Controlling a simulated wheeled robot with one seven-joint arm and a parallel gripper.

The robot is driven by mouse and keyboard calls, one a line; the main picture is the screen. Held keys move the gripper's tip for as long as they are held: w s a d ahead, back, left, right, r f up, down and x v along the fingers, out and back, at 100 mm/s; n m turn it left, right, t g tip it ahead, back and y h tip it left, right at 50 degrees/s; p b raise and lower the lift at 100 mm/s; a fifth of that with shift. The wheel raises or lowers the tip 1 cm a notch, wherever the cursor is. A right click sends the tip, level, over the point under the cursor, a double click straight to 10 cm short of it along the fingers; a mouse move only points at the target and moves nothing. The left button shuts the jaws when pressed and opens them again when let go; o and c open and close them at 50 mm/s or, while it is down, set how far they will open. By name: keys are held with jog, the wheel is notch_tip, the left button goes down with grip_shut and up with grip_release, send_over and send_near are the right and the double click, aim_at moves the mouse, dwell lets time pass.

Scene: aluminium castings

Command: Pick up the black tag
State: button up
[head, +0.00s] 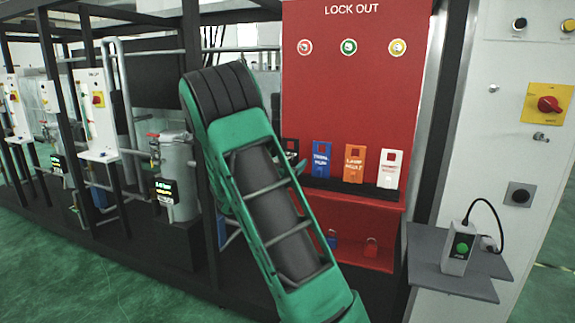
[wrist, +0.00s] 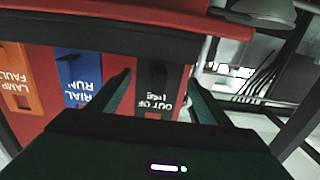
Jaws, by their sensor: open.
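The black tag (wrist: 152,75) with white "OUT OF USE" lettering shows upside down in the wrist view, against the red board. In the head view only the right edge of the black tag (head: 291,148) shows; my green arm hides the rest. My gripper (wrist: 160,78) is open and empty, one dark finger to each side of the black tag in the wrist view. I cannot tell whether the fingertips reach around the tag or stop short of it.
A blue tag (head: 321,159), an orange tag (head: 354,163) and a white tag (head: 389,168) stand in the same row on the red lockout board (head: 350,100). The blue tag is closest to my gripper. Padlocks (head: 371,247) sit below. A grey shelf (head: 455,282) juts out at right.

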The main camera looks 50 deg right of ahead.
jog(key=shift+d, duration=0.15)
jog(key=c, duration=1.1)
jog(key=shift+c, duration=0.2)
jog(key=shift+r, duration=0.1)
